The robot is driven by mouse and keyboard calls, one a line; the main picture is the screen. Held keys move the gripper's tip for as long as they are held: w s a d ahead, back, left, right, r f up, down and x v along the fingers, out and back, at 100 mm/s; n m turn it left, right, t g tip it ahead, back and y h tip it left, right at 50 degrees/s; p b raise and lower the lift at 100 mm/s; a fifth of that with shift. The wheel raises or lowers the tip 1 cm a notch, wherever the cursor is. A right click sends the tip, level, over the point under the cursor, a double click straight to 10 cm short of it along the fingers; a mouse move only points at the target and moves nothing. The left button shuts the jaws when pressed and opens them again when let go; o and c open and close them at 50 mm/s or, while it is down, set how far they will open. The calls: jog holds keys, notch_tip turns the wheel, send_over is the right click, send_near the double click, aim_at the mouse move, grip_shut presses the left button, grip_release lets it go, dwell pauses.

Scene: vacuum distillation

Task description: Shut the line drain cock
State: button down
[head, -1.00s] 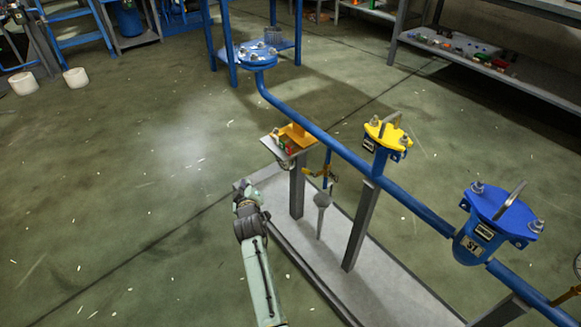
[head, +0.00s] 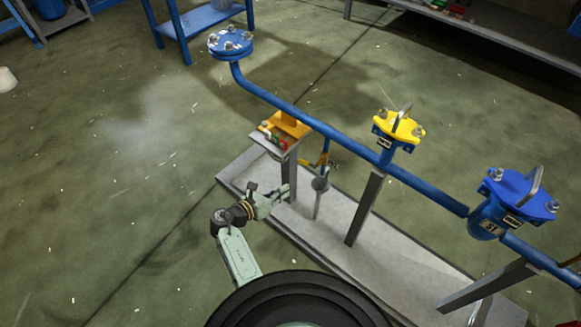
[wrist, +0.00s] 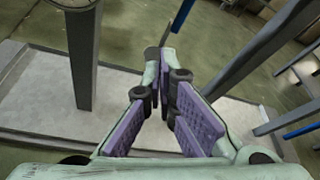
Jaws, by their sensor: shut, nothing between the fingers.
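The drain cock (head: 320,161) is a small yellow fitting on a thin blue drop pipe below the main blue line, in the head view. Its handle position is too small to tell. A grey funnel (head: 320,184) on a thin stem stands right under it. My gripper (head: 284,190) is in front and to the left of the funnel, lower than the cock and apart from it. In the wrist view my gripper (wrist: 165,58) has its purple-padded fingers together at the tips, with nothing between them. The cock cannot be made out in the wrist view.
A grey post with a shelf (head: 272,146) carrying a yellow block stands left of the cock. Another grey post (head: 366,210) stands to the right under a yellow flanged fitting (head: 398,126). A blue flanged vessel (head: 508,205) is further right. The pale plinth (head: 330,238) lies below.

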aim_at(307, 164)
jog(key=x, duration=1)
jog(key=shift+w+a+r+p, duration=0.15)
jog(key=shift+r+p, duration=0.15)
jog(key=shift+r, duration=0.35)
jog(key=shift+w+a+r+p, duration=0.15)
jog(key=shift+r+p, duration=0.1)
jog(key=shift+r, duration=0.4)
jog(key=shift+a+r+p, duration=0.2)
jog(key=shift+r+p, duration=0.1)
jog(key=shift+r, duration=0.35)
jog(key=shift+w, duration=0.15)
